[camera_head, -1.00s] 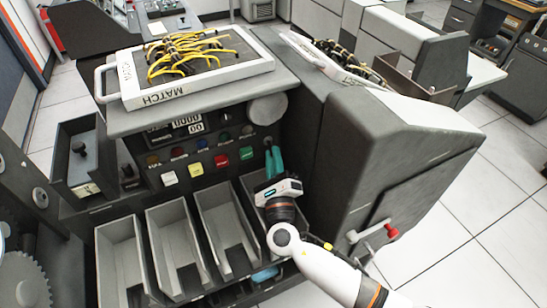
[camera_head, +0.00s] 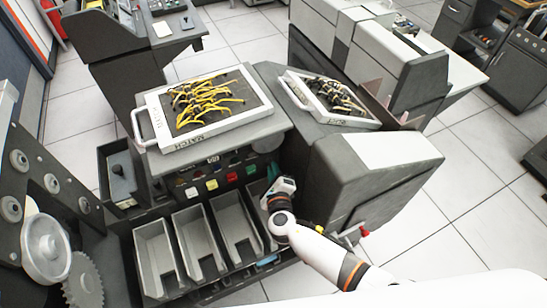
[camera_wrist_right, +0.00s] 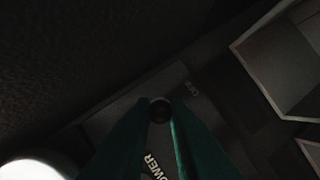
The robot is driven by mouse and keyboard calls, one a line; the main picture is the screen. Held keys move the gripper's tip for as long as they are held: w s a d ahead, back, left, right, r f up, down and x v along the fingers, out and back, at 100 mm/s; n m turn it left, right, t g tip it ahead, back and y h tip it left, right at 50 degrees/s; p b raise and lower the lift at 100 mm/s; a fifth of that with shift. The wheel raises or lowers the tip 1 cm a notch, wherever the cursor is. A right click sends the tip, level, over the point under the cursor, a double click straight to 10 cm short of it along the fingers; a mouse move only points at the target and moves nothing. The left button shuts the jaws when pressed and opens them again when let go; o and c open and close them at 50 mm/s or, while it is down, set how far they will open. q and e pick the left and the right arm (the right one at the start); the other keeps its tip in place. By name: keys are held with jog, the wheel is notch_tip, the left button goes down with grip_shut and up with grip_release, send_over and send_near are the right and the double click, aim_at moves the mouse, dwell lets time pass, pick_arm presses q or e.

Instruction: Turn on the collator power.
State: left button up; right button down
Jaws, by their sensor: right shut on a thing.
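The collator is the dark machine with a panel of coloured buttons, including a red button (camera_head: 232,177) and a green button (camera_head: 250,169). In the right wrist view the teal fingers (camera_wrist_right: 160,115) are shut on the power switch (camera_wrist_right: 160,108), a small dark round-ended lever. The word POWER (camera_wrist_right: 152,166) is printed beside it, and another small label (camera_wrist_right: 192,88) on its other side is too dim to read surely. My left gripper is out of view.
Several grey card pockets (camera_head: 155,262) stand below the panel. A plugboard marked MATCH (camera_head: 258,124) with yellow wires lies on top, a second plugboard (camera_head: 300,92) to its right. A bulky grey housing (camera_head: 345,180) stands close to my right arm. Floor is free at right.

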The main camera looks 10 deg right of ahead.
jog(key=r+g+p, duration=0.1)
jog(key=p, duration=0.2)
jog(key=r+g+p, duration=0.1)
jog(key=p, duration=0.2)
jog(key=shift+w+n+g, duration=0.2)
jog(key=shift+n+g, duration=0.2)
jog(key=shift+w+a+g+h+p, duration=0.15)
jog(key=shift+g+h+p, duration=0.15)
jog(key=shift+g+p, duration=0.25)
jog(key=shift+r+g, duration=0.15)
jog(key=shift+g, duration=0.4)
jog(key=c, duration=1.4)
grip_release()
jog(key=shift+w, duration=0.1)
jog(key=v, duration=1.2)
